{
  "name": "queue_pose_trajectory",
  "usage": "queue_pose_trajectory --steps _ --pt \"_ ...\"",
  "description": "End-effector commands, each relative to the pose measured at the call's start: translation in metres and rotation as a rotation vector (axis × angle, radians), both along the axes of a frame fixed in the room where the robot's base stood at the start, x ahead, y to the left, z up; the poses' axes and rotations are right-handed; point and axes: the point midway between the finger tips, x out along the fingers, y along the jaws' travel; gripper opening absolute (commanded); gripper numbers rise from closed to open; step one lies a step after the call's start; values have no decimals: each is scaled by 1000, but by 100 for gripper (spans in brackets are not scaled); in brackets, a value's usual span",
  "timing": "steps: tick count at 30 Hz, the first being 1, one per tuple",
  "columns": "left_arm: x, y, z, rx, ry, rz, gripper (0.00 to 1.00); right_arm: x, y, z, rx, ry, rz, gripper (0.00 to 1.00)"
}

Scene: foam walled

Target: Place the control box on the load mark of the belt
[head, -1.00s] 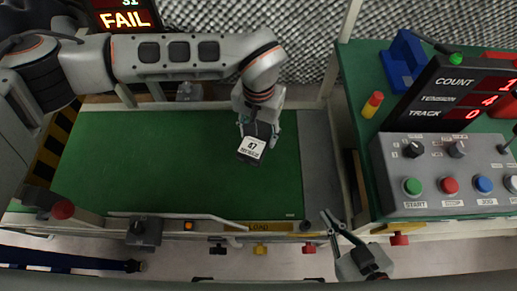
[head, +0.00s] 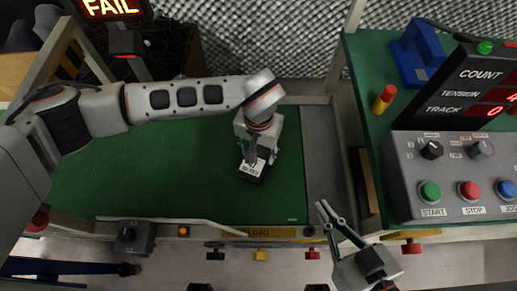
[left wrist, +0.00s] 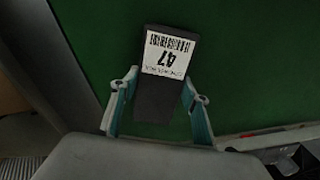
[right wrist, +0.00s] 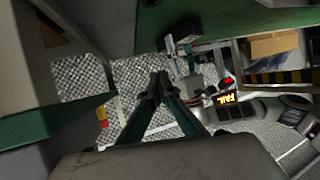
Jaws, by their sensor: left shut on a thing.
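The control box (head: 250,172) is dark with a white label reading 47. My left gripper (head: 254,158) is shut on it over the green belt (head: 150,175), toward its right end. In the left wrist view the box (left wrist: 166,85) is between the two fingers (left wrist: 157,105), label facing the camera. I cannot tell if it touches the belt. A yellow strip marked LOAD (head: 268,233) is on the belt's front rail, below the box in the picture. My right gripper (head: 324,208) is shut and empty, in front of the belt's right end; its fingertips (right wrist: 160,82) meet in the right wrist view.
A grey control panel (head: 455,180) with buttons and a red-digit display (head: 470,88) stands on the green table at right. A blue block (head: 415,52) and a red-yellow cylinder (head: 384,98) are behind it. A FAIL sign (head: 112,8) is at back left. The belt's left part is clear.

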Motion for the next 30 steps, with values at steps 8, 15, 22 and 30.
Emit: queue_pose_trajectory --steps 8,15,22,30 --pt "1 0 -1 -1 -2 -1 56 0 -2 -3 -7 4 0 0" --pt "0 0 -2 0 -1 -1 62 -5 -2 -10 -13 22 0 0" --pt "1 0 6 0 -3 -1 62 -6 -2 -9 -14 23 0 0" --pt "5 0 60 -1 -17 -2 62 1 -13 2 -61 -2 0 0"
